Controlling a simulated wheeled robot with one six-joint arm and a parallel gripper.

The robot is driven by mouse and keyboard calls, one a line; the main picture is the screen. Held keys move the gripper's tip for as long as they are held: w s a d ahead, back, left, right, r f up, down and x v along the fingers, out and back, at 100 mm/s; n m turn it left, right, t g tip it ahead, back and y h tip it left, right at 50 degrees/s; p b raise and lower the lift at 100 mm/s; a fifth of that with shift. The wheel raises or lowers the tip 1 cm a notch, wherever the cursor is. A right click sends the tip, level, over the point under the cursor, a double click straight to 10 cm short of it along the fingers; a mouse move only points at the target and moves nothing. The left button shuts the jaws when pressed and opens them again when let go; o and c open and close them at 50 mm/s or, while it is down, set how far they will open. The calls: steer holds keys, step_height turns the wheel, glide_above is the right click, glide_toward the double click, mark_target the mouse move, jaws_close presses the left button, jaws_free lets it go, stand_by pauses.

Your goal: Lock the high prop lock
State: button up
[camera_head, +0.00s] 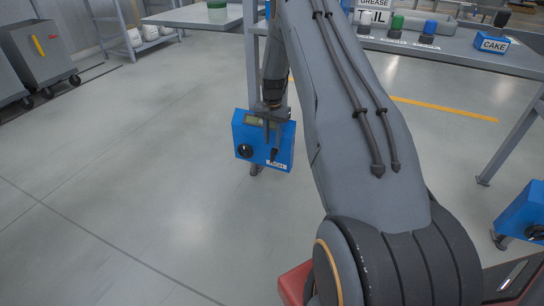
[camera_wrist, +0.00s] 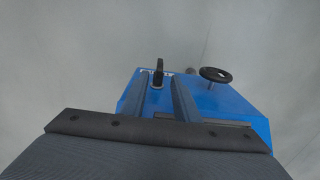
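A blue box (camera_head: 250,155) hangs by the table leg in the middle of the head view. Its face carries a display, a black round knob (camera_head: 245,151), a small black lever (camera_head: 273,156) and a white label (camera_head: 277,164) too small to read surely. The box (camera_wrist: 225,103) fills the middle of the wrist view, with the lever (camera_wrist: 159,72) and the knob (camera_wrist: 216,74) standing out. My gripper (camera_head: 272,135) is at the box face. In the wrist view its two fingers (camera_wrist: 160,84) are apart, one on each side of the lever; whether they touch it I cannot tell.
A second blue box (camera_head: 522,212) is at the right edge. A grey table (camera_head: 455,57) with jars and a blue CAKE box (camera_head: 493,43) stands behind. A grey wheeled bin (camera_head: 38,50) is at the far left. The floor at left is clear.

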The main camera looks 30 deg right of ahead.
mark_target(272, 150)
step_height(272, 150, down, 8)
steer(key=b, duration=0.2)
steer(key=shift+r+b, duration=0.25)
steer(key=shift+b, duration=0.15)
jaws_close()
